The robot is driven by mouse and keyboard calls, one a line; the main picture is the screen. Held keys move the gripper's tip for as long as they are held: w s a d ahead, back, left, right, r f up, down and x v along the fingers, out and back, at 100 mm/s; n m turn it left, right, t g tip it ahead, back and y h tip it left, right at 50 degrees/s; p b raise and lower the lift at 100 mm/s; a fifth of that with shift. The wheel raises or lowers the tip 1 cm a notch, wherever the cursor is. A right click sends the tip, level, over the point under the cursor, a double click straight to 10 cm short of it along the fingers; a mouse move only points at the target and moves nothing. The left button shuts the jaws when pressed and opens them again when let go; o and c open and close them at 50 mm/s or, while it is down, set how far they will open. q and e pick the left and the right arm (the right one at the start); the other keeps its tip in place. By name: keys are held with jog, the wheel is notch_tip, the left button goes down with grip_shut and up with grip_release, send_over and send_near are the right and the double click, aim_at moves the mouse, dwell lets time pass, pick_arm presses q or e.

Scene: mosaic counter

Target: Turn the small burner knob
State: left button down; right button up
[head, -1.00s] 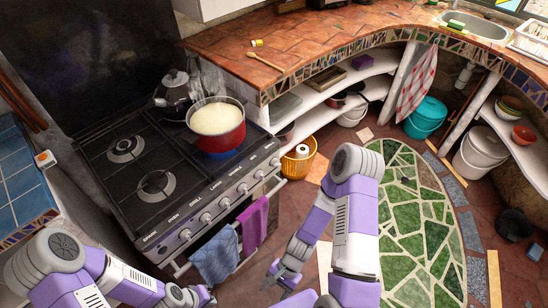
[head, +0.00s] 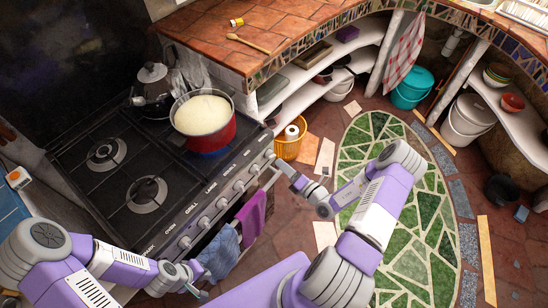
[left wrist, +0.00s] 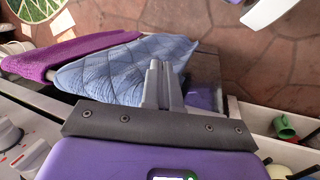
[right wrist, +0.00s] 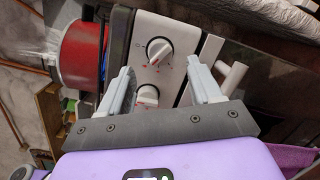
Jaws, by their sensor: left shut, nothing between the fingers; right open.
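The end knob nearest the red pot (head: 269,154) sits close to my right gripper (head: 284,170). In the right wrist view, a knob with a red mark (right wrist: 158,49) lies ahead of and between the open fingers (right wrist: 161,72). A second knob (right wrist: 147,95) is nearer, beside the left finger. I cannot tell contact. My left gripper (head: 203,281) is shut and empty, low beside the blue towel (head: 222,256); its closed fingers (left wrist: 160,80) overlap the towel in the left wrist view.
A red pot (head: 218,132) stands on the stove's back right; a dark kettle (head: 152,90) is beside it. A white oven handle (right wrist: 232,77) runs near the knobs. A purple towel (head: 251,216) hangs there. A yellow basket (head: 287,148) stands on the floor.

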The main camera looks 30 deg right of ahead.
aim_at(271, 155)
jog(key=b+x, duration=0.1)
jog(key=x, duration=0.4)
jog(key=shift+w+a, duration=0.15)
jog(key=c, duration=1)
jog(key=shift+c, duration=0.2)
